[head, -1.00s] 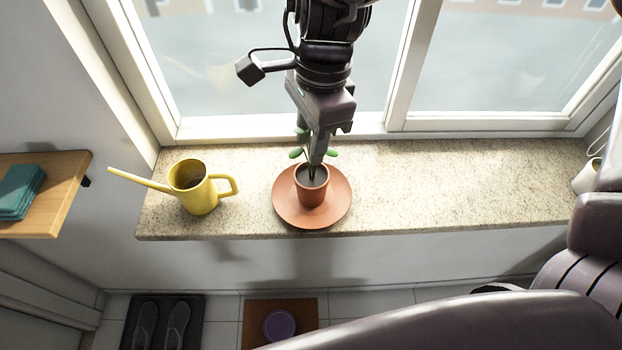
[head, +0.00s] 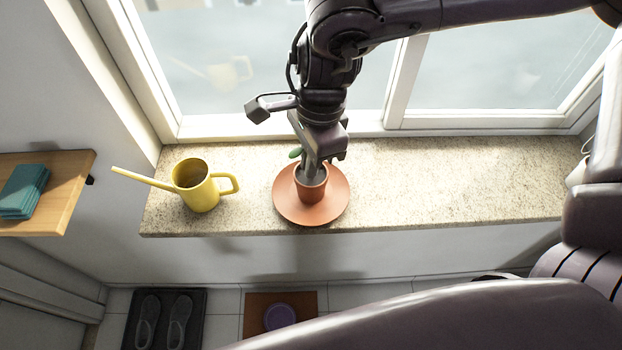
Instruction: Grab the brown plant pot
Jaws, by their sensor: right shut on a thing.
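The brown plant pot (head: 311,190) is a small terracotta pot standing on a wide terracotta saucer (head: 325,211) on the stone window sill. A green leaf (head: 295,153) shows just behind its rim; the rest of the plant is hidden by my gripper. My right gripper (head: 309,174) reaches down from above, with its fingers at the pot's rim, and is shut on the pot. The exact finger contact is partly hidden. My left gripper is not in view.
A yellow watering can (head: 197,187) stands on the sill (head: 450,185) left of the saucer, its handle towards the pot. The window (head: 270,70) rises close behind. A wooden shelf with teal cloths (head: 22,190) is at far left.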

